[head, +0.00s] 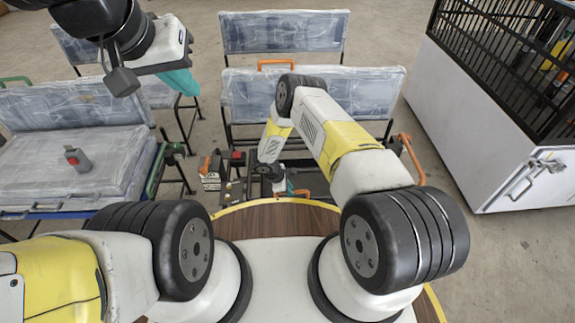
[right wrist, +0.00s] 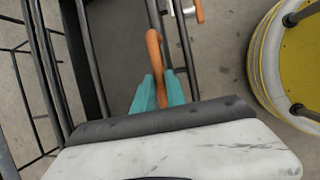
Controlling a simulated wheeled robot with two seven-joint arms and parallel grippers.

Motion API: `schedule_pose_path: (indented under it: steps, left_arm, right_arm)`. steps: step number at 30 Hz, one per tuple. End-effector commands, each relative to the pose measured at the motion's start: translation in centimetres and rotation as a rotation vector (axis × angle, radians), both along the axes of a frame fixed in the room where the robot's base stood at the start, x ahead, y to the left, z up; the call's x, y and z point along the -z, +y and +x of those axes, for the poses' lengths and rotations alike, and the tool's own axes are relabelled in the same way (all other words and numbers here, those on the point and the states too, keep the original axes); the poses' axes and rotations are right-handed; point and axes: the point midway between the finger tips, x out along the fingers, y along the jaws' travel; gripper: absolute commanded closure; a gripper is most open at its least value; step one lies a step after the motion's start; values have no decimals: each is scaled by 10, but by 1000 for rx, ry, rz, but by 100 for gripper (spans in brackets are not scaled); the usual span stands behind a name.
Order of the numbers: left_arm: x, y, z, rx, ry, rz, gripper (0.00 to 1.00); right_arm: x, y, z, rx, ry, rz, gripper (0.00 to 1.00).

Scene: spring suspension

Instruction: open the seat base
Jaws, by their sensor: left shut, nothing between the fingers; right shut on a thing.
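The middle seat has a plastic-wrapped backrest (head: 375,92). Below it is a dark metal base frame (head: 235,190), partly hidden by my right arm. My right gripper (right wrist: 158,92) has its teal fingers shut around an orange handle (right wrist: 153,45), which runs up between dark rails in the right wrist view. In the head view the right gripper (head: 290,187) is low at the base frame, mostly behind my arm. My left gripper (head: 181,82) is shut and empty, raised at the upper left, away from the base.
A wrapped seat (head: 75,185) at left carries a small grey and red device (head: 76,158). More orange handles (head: 412,160) flank the middle seat. A white cabinet with a black cage (head: 470,115) stands at right. The floor between is clear.

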Motion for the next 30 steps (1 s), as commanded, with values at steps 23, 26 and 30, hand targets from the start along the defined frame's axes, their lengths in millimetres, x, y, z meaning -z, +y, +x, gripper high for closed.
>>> schedule_pose_path:
  steps: [23,26,30]
  left_arm:
    - [0,0,0,0,0,0,100]
    - [0,0,0,0,0,0,100]
    - [0,0,0,0,0,0,100]
  right_arm:
    - [-144,0,82,-1,195,3,100]
    - [-154,0,92,-3,194,3,100]
    - [-162,-1,101,-3,195,1,100]
